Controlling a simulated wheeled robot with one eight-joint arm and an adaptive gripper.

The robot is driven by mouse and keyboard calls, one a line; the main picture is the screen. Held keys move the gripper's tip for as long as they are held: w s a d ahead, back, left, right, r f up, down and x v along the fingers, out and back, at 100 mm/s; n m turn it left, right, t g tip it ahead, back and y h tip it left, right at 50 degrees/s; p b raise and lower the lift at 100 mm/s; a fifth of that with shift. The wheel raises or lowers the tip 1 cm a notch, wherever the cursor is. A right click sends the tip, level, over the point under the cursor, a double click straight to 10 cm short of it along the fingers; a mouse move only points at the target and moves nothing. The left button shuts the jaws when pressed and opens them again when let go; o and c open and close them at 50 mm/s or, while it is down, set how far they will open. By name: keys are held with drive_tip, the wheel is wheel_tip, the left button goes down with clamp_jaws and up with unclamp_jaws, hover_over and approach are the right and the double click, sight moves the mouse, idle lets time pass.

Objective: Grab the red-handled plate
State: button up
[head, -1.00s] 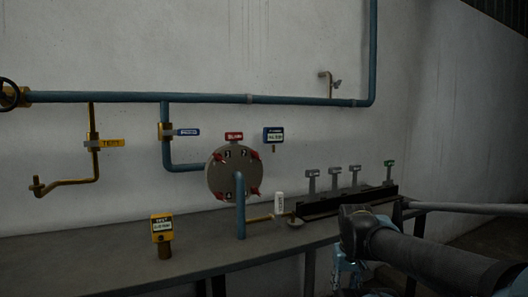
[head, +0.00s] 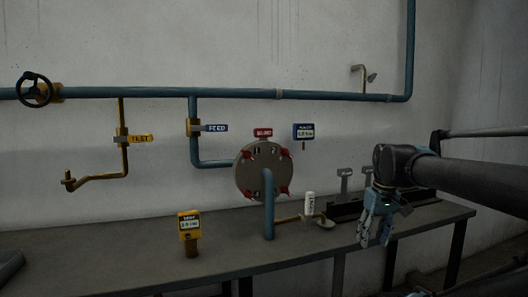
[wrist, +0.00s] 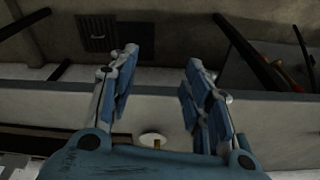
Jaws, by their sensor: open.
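The red handle (head: 263,133), with white lettering, sticks up from the top of the round grey flange (head: 252,172) in the head view. The plate below the handle is hidden in the flange. Several red clamps or bolts sit around the flange's rim. My gripper (head: 375,240) is open and empty, right of the flange, hanging fingers down by the bench's front edge. In the wrist view its two blue fingers (wrist: 162,58) stand apart with nothing between the tips. I cannot make out the red handle in the wrist view.
A blue pipe (head: 268,205) rises in front of the flange. A white-labelled handle (head: 309,205) stands right of it. A yellow-topped gauge (head: 189,225) stands on the bench (head: 110,255). A dark rack (head: 344,210) with grey-handled pieces lies behind my gripper. The bench's left part is mostly clear.

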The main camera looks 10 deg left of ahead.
drive_tip(key=w+a+r+n+g+y, duration=0.1)
drive_tip(key=w+a+r+n, duration=0.6)
drive_tip(key=r, duration=0.6)
drive_tip(key=w+a+r+n+g+y, duration=0.1)
drive_tip(key=w+a+r+n, duration=0.2)
drive_tip(key=w+a+r, duration=0.65)
drive_tip(key=w+a+r+n+g+y, duration=0.15)
drive_tip(key=a+r+n, duration=0.4)
drive_tip(key=r, duration=1.05)
drive_tip(key=n, duration=0.5)
approach(263, 132)
drive_tip(key=shift+g, duration=0.35)
drive_tip(key=f, duration=0.1)
drive_tip(key=w+a+f, duration=0.1)
drive_tip(key=f, duration=0.1)
drive_tip(key=a+f, duration=0.1)
drive_tip(key=shift+w+a+f, duration=0.15)
drive_tip(key=shift+w+a, duration=0.1)
drive_tip(key=shift+w, duration=0.05)
drive_tip(key=shift+s+d+x, duration=0.1)
drive_tip(key=shift+d+x, duration=0.05)
drive_tip(key=shift+x, duration=1.15)
drive_tip(key=shift+s+d+x, duration=0.15)
drive_tip(key=shift+x, duration=1.2)
clamp_jaws()
